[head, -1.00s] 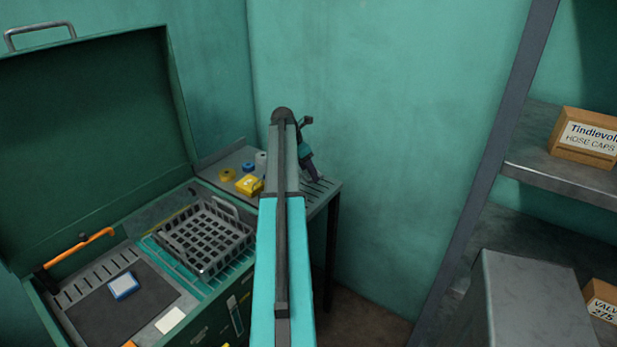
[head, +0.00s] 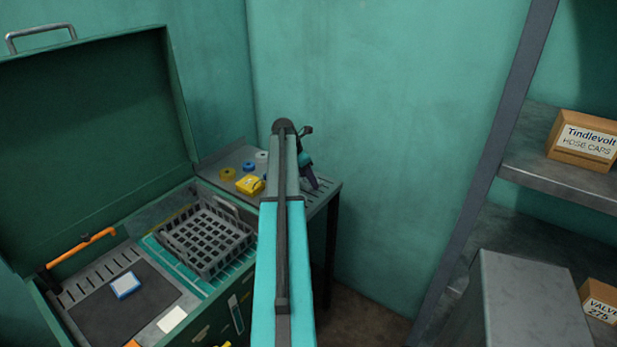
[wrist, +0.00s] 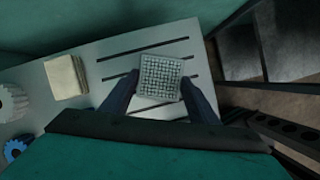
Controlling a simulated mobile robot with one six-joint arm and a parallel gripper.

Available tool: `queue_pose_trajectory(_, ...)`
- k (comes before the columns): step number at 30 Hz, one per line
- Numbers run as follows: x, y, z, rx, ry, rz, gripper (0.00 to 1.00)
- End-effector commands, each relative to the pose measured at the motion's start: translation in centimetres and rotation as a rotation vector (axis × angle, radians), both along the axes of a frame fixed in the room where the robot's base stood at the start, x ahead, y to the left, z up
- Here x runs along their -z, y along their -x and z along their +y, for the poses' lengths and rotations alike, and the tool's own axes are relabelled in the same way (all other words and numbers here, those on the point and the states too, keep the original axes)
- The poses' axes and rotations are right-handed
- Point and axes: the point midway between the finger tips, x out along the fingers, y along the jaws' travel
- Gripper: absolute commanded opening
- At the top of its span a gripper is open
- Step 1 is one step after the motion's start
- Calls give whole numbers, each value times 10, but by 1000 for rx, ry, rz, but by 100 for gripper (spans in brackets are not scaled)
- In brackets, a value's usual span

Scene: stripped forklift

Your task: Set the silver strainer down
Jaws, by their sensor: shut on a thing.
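The silver strainer (wrist: 160,78) is a small square piece with a grid of holes. In the wrist view it sits between the two dark fingers of my gripper (wrist: 161,82), which is shut on it. It is over the slotted grey bench top (wrist: 120,52); I cannot tell whether it touches the surface. In the head view my gripper (head: 311,178) is low over the right end of the bench (head: 325,190), partly behind my arm. The strainer cannot be made out there.
A yellow box (head: 250,185) and several rolls, one of them blue (head: 249,166), stand left of my gripper on the bench. An open green chest (head: 95,130) with a grey basket (head: 205,238) is at left. Shelving (head: 560,185) stands at right.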

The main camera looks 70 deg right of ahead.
Motion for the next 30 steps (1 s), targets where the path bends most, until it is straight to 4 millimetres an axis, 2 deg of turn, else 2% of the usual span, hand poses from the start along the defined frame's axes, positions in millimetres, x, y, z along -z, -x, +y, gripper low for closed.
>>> queue_pose_trajectory(6,2,0,0,0,1,1,25)
queue_pose_trajectory(7,3,0,0,0,0,0,56)
queue_pose_trajectory(10,3,0,0,0,0,0,73)
queue_pose_trajectory(22,1,0,0,0,0,0,73)
queue_pose_trajectory(30,-16,-5,5,-1,1,0,73)
